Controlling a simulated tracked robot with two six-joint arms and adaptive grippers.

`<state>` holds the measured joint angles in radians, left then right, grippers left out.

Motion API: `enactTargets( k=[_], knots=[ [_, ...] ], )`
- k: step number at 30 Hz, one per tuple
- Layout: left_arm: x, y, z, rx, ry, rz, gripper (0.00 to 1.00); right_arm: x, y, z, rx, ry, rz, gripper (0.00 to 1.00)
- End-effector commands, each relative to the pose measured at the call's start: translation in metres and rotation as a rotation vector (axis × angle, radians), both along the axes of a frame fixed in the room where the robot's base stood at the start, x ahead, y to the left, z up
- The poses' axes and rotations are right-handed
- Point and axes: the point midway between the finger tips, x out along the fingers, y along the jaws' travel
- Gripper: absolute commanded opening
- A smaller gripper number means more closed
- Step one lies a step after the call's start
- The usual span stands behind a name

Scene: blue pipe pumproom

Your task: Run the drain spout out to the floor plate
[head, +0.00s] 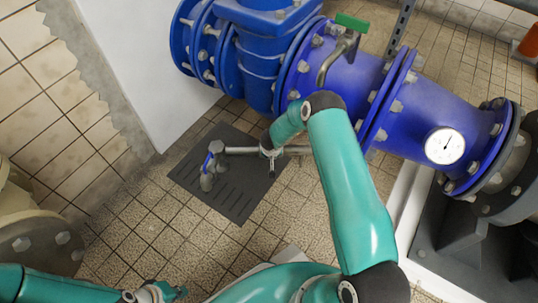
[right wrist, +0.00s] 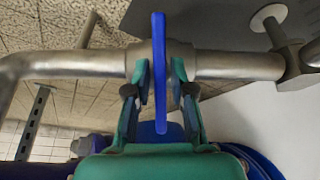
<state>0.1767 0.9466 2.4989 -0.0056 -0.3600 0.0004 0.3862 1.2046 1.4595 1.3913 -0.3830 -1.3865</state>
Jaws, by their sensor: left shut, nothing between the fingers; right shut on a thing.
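The drain spout (head: 240,150) is a grey metal pipe running left from the blue pipework to an elbow with a bit of blue and a down-turned end (head: 207,182). That end shows over the dark slotted floor plate (head: 232,200); its height above it is hard to tell. My right gripper (head: 270,152) is shut at the middle of the spout. In the right wrist view the fingers (right wrist: 161,72) meet the spout's collar (right wrist: 182,56), with a thin blue bar (right wrist: 160,40) between them. My left gripper (head: 172,292) is shut and empty at the bottom left, away from the spout.
The large blue flanged pipe (head: 350,90) fills the upper right, with a dial gauge (head: 445,146) and a green-handled tap (head: 352,22). A white wall panel (head: 140,70) stands behind the plate. A cream flanged pipe (head: 35,240) is at left. Tiled floor is clear in front of the plate.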

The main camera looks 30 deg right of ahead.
Motion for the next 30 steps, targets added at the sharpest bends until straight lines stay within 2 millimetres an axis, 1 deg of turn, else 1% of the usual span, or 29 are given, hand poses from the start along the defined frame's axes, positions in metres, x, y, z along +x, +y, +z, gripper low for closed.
enactTargets(
  k=[1,6,12,21,25,30],
  knots=[
    [0.0,0.0,0.005,0.0,0.0,0.0,0.0,0.001,-0.001,0.002,-0.012,0.007,0.013,0.0],
    [0.0,0.0,0.016,0.0,0.0,0.0,0.0,0.001,-0.001,0.003,-0.07,0.043,0.08,0.0],
    [0.0,0.0,0.025,0.0,0.0,0.0,0.0,0.001,-0.001,0.001,-0.168,0.107,0.195,0.0],
    [0.0,0.0,0.022,0.0,0.0,0.0,0.0,0.002,0.0,-0.001,-0.333,0.213,0.39,0.0],
    [0.0,0.0,0.021,0.0,0.0,0.0,0.0,0.002,0.0,-0.001,-0.366,0.234,0.429,0.0],
    [0.0,0.0,0.021,0.0,0.0,0.0,0.0,0.002,0.0,-0.001,-0.369,0.236,0.432,0.0]
  ],
)
